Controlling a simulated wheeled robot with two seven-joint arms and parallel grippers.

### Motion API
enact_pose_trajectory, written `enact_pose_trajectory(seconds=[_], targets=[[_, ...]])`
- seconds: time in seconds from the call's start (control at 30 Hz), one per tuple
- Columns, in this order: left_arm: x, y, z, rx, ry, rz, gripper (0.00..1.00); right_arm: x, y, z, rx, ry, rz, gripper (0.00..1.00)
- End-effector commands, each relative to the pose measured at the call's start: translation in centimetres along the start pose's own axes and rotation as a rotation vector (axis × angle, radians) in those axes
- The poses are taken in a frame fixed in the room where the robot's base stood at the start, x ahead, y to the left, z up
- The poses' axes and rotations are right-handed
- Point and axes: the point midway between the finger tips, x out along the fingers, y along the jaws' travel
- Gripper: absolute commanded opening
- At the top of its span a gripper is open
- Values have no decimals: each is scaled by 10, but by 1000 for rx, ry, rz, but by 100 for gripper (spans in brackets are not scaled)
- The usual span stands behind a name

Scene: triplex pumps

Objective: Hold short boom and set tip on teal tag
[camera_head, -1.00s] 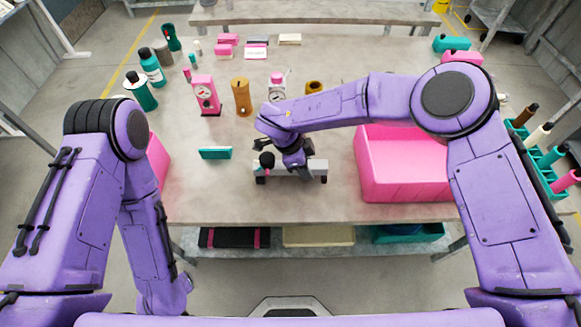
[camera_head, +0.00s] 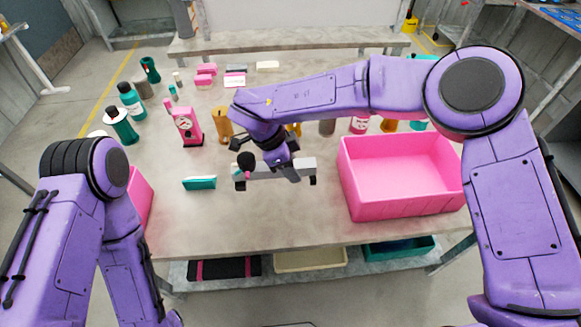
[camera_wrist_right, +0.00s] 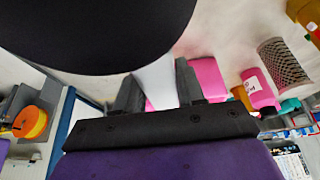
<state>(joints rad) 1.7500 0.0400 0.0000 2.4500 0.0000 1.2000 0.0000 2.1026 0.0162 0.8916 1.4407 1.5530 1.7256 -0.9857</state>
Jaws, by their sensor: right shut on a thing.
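The short boom (camera_head: 304,164) is a light grey bar with dark feet under its ends and a round black knob at its left end. My right gripper (camera_head: 283,168) is shut on it near its middle. In the right wrist view a pale grey piece (camera_wrist_right: 158,82) sits between the two dark fingers. The boom lies roughly level, right of the teal tag; whether it clears the table is hard to tell. The teal tag (camera_head: 199,183) is a small flat-faced block on the table, apart from the boom. My left gripper is out of view.
A pink tray (camera_head: 400,207) stands close right of the boom. A pink pump-like unit (camera_head: 187,127), a brown bottle (camera_head: 222,125) and teal bottles (camera_head: 121,126) stand behind and left. Bare table lies in front of the tag and boom.

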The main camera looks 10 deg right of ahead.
Motion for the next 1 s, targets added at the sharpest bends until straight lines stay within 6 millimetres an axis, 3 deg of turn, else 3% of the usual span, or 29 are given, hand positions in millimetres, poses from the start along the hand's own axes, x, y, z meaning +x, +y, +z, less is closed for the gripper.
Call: enact_pose_trajectory(seconds=[1.0], targets=[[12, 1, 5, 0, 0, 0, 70, 28, 0, 12, 0, 0, 0, 0]])
